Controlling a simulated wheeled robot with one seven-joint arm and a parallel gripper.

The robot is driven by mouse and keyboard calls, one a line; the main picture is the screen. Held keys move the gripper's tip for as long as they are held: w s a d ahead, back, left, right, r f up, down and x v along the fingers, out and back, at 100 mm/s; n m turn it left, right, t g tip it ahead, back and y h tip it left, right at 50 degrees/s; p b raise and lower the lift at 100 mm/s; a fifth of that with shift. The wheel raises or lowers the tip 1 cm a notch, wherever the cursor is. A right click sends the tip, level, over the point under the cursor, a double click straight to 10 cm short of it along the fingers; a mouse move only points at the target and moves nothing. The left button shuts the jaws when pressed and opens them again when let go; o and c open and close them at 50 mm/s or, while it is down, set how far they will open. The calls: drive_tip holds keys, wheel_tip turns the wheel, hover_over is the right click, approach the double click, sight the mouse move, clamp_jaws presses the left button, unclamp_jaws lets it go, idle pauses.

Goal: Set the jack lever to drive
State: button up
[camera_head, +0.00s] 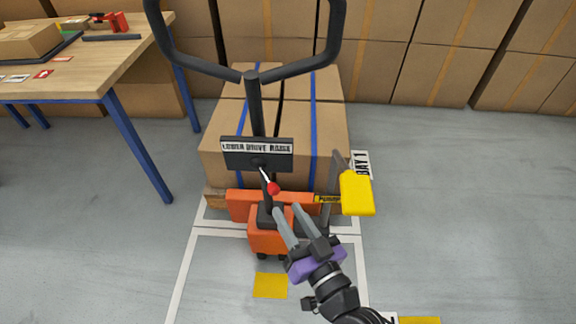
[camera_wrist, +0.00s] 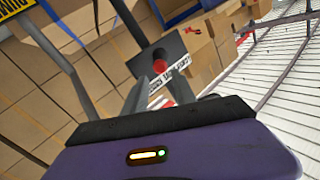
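The jack (camera_head: 268,240) is orange, with a black looped handle (camera_head: 256,105), and stands at a pallet of boxes. Its dark plate (camera_head: 280,161) reads LOWER DRIVE RAISE. The lever (camera_head: 266,176) with a red knob (camera_head: 273,188) hangs from the plate, pointing down and slightly right. My gripper (camera_head: 287,208) is open and empty, its two grey fingers just below and right of the knob. In the wrist view the knob (camera_wrist: 158,66) appears just beyond the gap between my fingertips (camera_wrist: 158,85); contact cannot be told.
A grey post with a yellow block (camera_head: 357,193) stands right of the jack, close to my gripper. A wooden table (camera_head: 100,62) with blue legs is at left. Stacked cartons (camera_head: 225,140) stand behind the jack. The grey floor at right is clear.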

sight(270, 183)
drive_tip(key=p+x, duration=0.1)
drive_tip(key=x, duration=1.1)
drive_tip(key=shift+r+p, duration=0.1)
drive_tip(key=shift+p, duration=0.2)
clamp_jaws()
drive_tip(key=shift+s, duration=0.1)
idle(0.9)
